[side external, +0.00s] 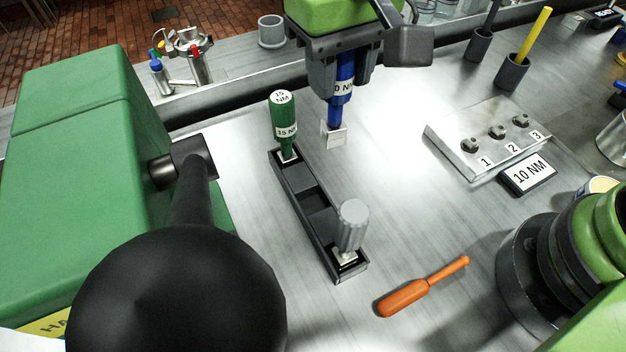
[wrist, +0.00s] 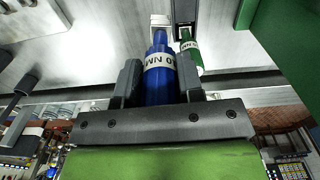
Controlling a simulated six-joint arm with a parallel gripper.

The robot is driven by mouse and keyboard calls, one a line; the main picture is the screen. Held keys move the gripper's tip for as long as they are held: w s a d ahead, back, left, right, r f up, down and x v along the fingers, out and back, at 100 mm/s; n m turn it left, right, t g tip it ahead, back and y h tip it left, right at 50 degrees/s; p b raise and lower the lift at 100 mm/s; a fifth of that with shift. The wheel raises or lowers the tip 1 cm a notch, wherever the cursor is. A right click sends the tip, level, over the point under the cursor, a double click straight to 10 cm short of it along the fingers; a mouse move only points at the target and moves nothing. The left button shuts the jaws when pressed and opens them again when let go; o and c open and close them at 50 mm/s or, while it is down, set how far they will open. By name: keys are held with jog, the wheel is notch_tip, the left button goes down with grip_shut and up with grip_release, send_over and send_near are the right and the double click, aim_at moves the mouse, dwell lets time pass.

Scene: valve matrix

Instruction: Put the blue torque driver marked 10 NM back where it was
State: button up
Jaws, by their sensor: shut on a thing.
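My gripper (side external: 343,72) is shut on the blue torque driver (side external: 335,112), whose white band reads 10 NM. The driver hangs upright, handle up, with a pale square piece at its lower end, above the table beyond the rack. In the wrist view the blue driver (wrist: 158,82) sits between both fingers. The dark rack (side external: 304,222) lies below and nearer the side camera. A green driver (side external: 285,122) marked 15 NM stands in its far end, and a grey driver (side external: 352,224) stands in its near end. The compartments between them are empty.
A metal valve panel (side external: 470,162) numbered 1, 2, 3 is at right, with a 10 NM sign (side external: 529,174) beside it. Green machinery (side external: 70,180) with a black ball-ended lever (side external: 175,290) stands at left.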

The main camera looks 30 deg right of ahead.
jog(key=s+a+n, duration=0.2)
jog(key=s+a, duration=0.1)
jog(key=a, duration=0.1)
notch_tip(320, 180, down, 10)
jog(key=shift+a, duration=0.25)
jog(key=shift+f, duration=0.55)
grip_shut()
jog(key=o, duration=1.1)
grip_release()
jog(key=shift+d, duration=0.1)
notch_tip(320, 180, up, 13)
jog(key=shift+r, duration=0.2)
